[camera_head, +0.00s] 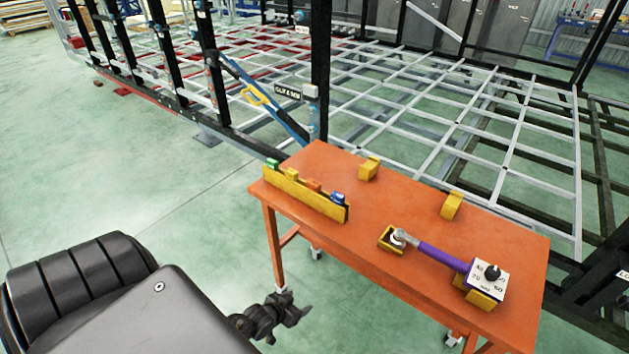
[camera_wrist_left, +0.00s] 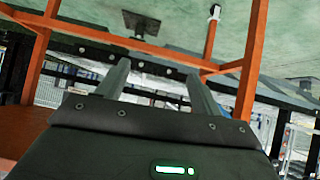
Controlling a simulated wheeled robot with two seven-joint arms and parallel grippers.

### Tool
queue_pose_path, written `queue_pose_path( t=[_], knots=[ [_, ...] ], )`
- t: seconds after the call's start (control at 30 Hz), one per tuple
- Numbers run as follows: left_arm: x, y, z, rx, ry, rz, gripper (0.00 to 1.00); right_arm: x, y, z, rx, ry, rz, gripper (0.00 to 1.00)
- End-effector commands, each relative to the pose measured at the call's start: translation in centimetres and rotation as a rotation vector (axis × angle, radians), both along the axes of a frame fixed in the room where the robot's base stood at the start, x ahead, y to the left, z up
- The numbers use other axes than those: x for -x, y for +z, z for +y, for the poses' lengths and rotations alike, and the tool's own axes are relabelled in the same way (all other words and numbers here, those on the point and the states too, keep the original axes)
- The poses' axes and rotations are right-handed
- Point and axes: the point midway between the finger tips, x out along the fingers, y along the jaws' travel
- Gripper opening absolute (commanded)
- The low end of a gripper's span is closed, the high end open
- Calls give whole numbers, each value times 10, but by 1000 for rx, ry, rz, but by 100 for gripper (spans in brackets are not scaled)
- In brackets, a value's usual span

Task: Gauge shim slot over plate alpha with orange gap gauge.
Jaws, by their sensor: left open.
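A yellow rack (camera_head: 302,196) stands on the left part of the orange table, with several coloured gauges in its top. The orange gap gauge (camera_head: 312,185) sits in the rack between a yellow one (camera_head: 291,174) and a blue one (camera_head: 337,198); a green one (camera_head: 272,163) is at the left end. My left gripper (camera_head: 298,312) is low in front of the table, apart from the rack, open and empty. In the left wrist view its two fingers (camera_wrist_left: 160,70) are spread. I cannot make out plate alpha or its shim slot. My right gripper is not in view.
The orange table (camera_head: 400,205) also holds a purple-handled wrench (camera_head: 440,256), a white dial box (camera_head: 488,279) and yellow blocks (camera_head: 369,169). The trailer chassis (camera_head: 430,105) with black posts and a small black label (camera_head: 287,93) stands behind. The floor at left is clear.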

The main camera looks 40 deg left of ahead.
Motion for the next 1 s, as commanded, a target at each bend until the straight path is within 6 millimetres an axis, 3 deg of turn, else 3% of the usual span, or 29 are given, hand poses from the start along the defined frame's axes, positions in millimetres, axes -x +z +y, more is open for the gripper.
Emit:
queue_pose_path(
  t=[0.03, 0.1, 0.2, 0.3, 0.4, 0.5, 0.67, 1.0],
  knots=[
    [-29, 58, 18, -8, 12, -109, 66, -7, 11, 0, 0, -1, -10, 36],
    [-58, 127, 39, -23, 20, -247, 66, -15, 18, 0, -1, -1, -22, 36],
    [-80, 206, 59, -48, 19, -396, 66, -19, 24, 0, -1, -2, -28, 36],
    [-89, 263, 70, -73, 12, -501, 66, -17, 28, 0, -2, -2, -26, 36],
    [-95, 297, 86, -66, 13, -611, 66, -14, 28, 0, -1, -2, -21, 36],
    [-97, 316, 92, -65, 9, -669, 66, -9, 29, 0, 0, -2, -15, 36],
    [-100, 321, 93, -63, 8, -685, 66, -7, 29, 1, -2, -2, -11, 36],
    [-147, 321, 94, -62, 10, -683, 66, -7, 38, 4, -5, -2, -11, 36]
  ],
)
